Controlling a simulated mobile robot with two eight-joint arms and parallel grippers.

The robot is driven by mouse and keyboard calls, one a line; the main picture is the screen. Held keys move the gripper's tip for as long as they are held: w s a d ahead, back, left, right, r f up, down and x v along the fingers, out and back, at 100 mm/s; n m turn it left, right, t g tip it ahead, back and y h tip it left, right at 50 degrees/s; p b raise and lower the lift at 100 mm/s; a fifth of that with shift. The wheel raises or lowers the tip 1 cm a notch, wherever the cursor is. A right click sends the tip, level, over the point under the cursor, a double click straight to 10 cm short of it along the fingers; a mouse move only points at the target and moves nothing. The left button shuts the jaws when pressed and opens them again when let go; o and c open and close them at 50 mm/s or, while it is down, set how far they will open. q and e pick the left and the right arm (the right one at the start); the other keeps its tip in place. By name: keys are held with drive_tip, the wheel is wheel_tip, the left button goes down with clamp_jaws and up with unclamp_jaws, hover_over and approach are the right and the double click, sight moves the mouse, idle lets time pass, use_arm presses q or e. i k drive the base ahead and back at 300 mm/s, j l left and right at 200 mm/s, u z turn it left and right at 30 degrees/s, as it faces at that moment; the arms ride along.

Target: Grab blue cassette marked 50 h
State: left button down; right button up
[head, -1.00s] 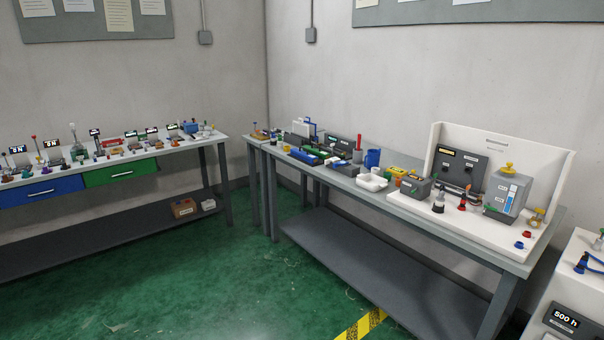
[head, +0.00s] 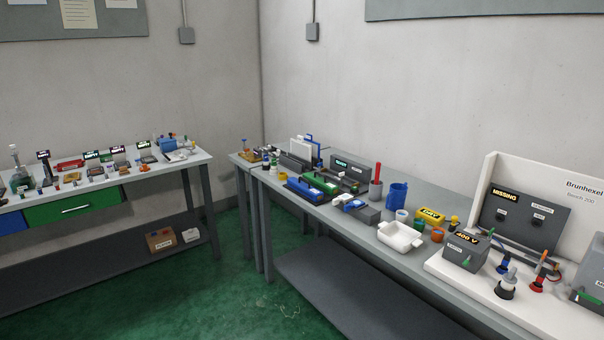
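No cassette with a readable 50 h mark shows in the head view. Blue things lie on the right bench (head: 300,262): a long blue tray-like piece (head: 304,191), a small blue-and-white item (head: 354,204) and a blue cup (head: 397,196). They are too small to tell whether any is the cassette. Neither of my grippers is in view.
A white dish (head: 400,237) and a grey box reading 200 A (head: 466,252) stand near the right bench's front edge. A white-backed station (head: 572,190) has a panel reading MISSING. A second bench (head: 110,205) stands at left. Green floor (head: 240,305) between is clear.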

sight(311, 191)
drive_tip(key=i, duration=1.65)
drive_tip(key=i+j+z, duration=0.1)
drive_tip(key=i+z, duration=0.35)
drive_tip(key=i, duration=0.6)
